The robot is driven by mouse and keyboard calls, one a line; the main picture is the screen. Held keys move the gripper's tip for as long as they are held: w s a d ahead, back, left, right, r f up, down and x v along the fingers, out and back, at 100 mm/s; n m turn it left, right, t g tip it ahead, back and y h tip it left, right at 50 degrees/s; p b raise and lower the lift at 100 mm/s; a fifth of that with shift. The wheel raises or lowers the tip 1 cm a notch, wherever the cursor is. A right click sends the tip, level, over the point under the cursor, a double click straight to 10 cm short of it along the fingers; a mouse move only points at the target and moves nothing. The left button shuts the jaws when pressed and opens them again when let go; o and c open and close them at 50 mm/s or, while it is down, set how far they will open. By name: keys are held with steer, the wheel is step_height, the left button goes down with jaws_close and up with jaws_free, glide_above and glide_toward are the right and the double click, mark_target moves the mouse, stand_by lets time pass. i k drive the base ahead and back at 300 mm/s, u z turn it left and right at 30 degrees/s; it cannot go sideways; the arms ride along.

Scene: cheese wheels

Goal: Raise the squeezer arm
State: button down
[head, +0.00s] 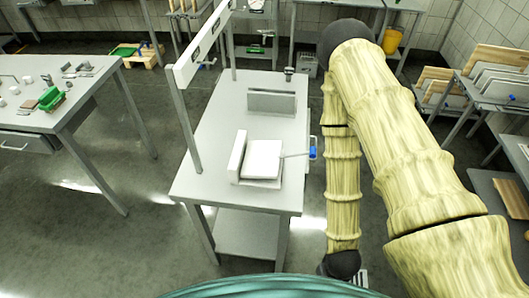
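A white boxy device (263,160), which looks like the squeezer, sits on the near half of the grey metal table. It has a raised plate on its left and a flat white block beside it. A thin rod (295,155) runs from it to the right and looks low and nearly level. It ends in a blue handle (313,153) at the table's right edge. My gripper (362,280) is low, right of the table and nearer than the handle, apart from it. It is mostly hidden behind my arm, so its opening cannot be told.
A grey upright plate (271,102) stands farther back on the table (223,125). A post and overhead beam (205,45) rise along its left side. Another table (62,118) with a green tray (51,98) is at left. Racks of boards (490,80) stand at right.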

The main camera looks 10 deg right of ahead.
mark_target(261, 158)
steer(key=k, duration=1.25)
steer(key=z, duration=0.35)
steer(key=i, duration=0.75)
steer(key=u, duration=0.35)
